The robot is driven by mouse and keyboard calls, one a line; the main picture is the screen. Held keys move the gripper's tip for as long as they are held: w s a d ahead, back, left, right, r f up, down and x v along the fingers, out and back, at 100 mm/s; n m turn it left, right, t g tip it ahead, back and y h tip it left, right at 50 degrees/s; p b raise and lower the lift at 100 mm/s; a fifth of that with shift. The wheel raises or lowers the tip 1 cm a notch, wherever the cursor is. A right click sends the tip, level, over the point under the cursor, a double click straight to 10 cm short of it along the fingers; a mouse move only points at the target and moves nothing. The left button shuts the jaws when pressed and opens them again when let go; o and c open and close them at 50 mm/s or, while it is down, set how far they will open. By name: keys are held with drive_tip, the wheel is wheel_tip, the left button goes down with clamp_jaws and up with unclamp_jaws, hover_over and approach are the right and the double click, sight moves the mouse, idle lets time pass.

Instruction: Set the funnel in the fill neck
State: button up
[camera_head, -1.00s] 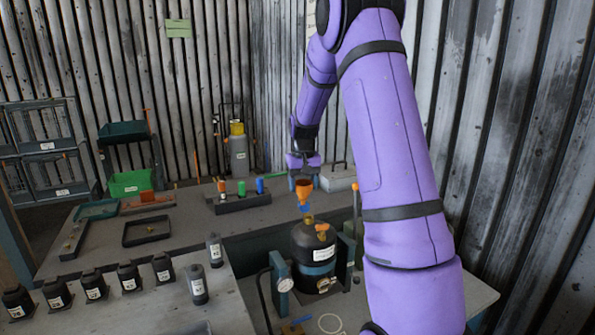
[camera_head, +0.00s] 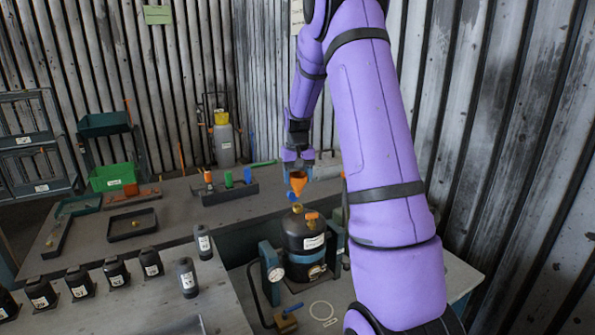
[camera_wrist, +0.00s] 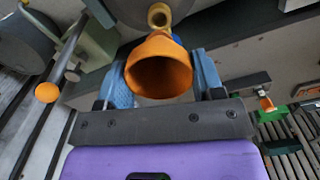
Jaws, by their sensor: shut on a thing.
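The orange funnel (camera_head: 297,183) is held in my gripper (camera_head: 298,172), with its wide mouth up and a blue tip below, leaning a little. In the wrist view the funnel (camera_wrist: 160,72) sits between the two blue finger pads of my gripper (camera_wrist: 163,78). The brass fill neck (camera_head: 297,208) stands on top of the black housing (camera_head: 304,236). In the head view the funnel's tip is just above the neck, apparently apart from it. The neck's ring (camera_wrist: 159,15) shows just beyond the funnel in the wrist view; the funnel hides the tip's exact alignment.
A round gauge (camera_head: 275,273) and an orange valve piece (camera_head: 312,216) are close to the neck. Several black bottles (camera_head: 78,283) stand on the left bench. A rack with coloured pieces (camera_head: 229,190) and a shallow tray (camera_head: 131,224) are behind.

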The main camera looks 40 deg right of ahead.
sight(297, 190)
drive_tip(key=shift+f, duration=1.25)
drive_tip(key=shift+f, duration=1.5)
idle(1.4)
idle(0.4)
drive_tip(key=o, duration=1)
drive_tip(key=shift+r, duration=0.1)
drive_tip(key=shift+r, duration=3.45)
drive_tip(key=shift+a, duration=0.1)
